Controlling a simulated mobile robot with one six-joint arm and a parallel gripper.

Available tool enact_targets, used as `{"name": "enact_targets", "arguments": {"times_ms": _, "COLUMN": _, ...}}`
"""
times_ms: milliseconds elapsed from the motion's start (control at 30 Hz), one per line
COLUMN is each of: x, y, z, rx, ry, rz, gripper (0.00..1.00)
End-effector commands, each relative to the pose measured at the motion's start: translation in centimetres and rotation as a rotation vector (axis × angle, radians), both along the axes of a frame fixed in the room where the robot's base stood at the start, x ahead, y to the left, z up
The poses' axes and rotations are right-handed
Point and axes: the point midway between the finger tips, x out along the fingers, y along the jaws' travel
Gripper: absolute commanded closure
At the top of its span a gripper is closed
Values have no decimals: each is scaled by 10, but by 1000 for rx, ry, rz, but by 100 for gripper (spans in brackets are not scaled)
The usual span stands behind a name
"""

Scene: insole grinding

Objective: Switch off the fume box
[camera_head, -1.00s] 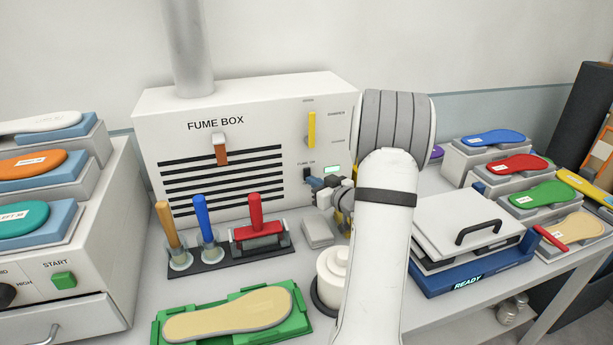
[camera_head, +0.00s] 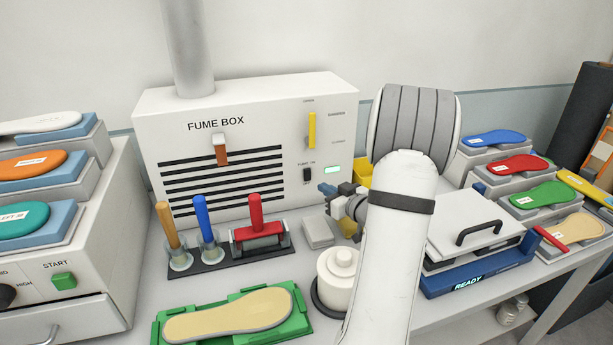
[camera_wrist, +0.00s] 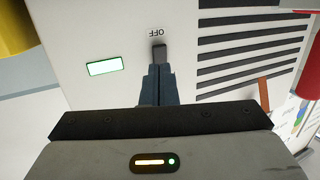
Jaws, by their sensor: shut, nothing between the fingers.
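The white fume box (camera_head: 235,110) stands at the back of the bench. Its small black rocker switch (camera_head: 307,175) is on the front at the lower right, left of a lit green indicator (camera_head: 332,169). The wrist view shows the box upside down, with the switch (camera_wrist: 159,52), an "OFF" label (camera_wrist: 157,32) and the lit indicator (camera_wrist: 105,67). My gripper (camera_head: 326,188) is shut and empty, its blue fingertips just right of and slightly below the switch in the head view. In the wrist view the fingertips (camera_wrist: 161,72) line up with the switch and partly cover it.
A grey block (camera_head: 318,232), a white round pot (camera_head: 338,278) and a rack with a red-handled roller (camera_head: 257,222) stand below and left of my gripper. A yellow bin (camera_head: 364,172) is behind my wrist. A press marked READY (camera_head: 470,283) is on the right.

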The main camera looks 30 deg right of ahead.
Motion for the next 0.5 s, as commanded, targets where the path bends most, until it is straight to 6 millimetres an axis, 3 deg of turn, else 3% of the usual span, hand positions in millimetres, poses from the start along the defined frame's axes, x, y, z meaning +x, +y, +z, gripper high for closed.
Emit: {"name": "enact_targets", "arguments": {"times_ms": 500, "x": -42, "y": -5, "z": 5, "rx": 0, "ry": 1, "rz": -2, "gripper": 100}}
